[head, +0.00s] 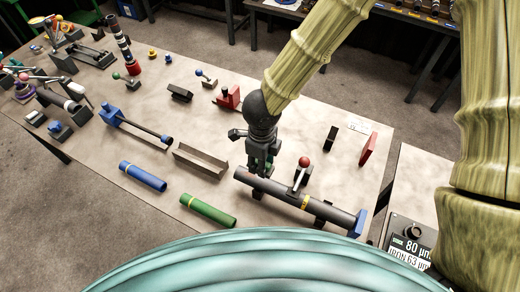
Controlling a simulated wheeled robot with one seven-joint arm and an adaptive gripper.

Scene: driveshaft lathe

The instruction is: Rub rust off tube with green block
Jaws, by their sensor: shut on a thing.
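A long dark grey tube (272,187) lies at the front right of the bench, with a yellow band on it. A clamp with a red-knobbed lever (300,177) sits over its middle, and a blue piece (356,224) stands at its right end. My gripper (259,172) points down at the tube's left part, close above it or touching it; I cannot tell which. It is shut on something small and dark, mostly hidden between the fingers. I cannot make out its green colour, nor any rust on the tube.
A blue tube (142,176), a green tube (208,211) and an open channel (201,160) lie left of the gripper. A red block (229,97) and a red plate (367,149) stand behind. A panel marked 80 µm (410,245) is at the lower right. The left bench is crowded.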

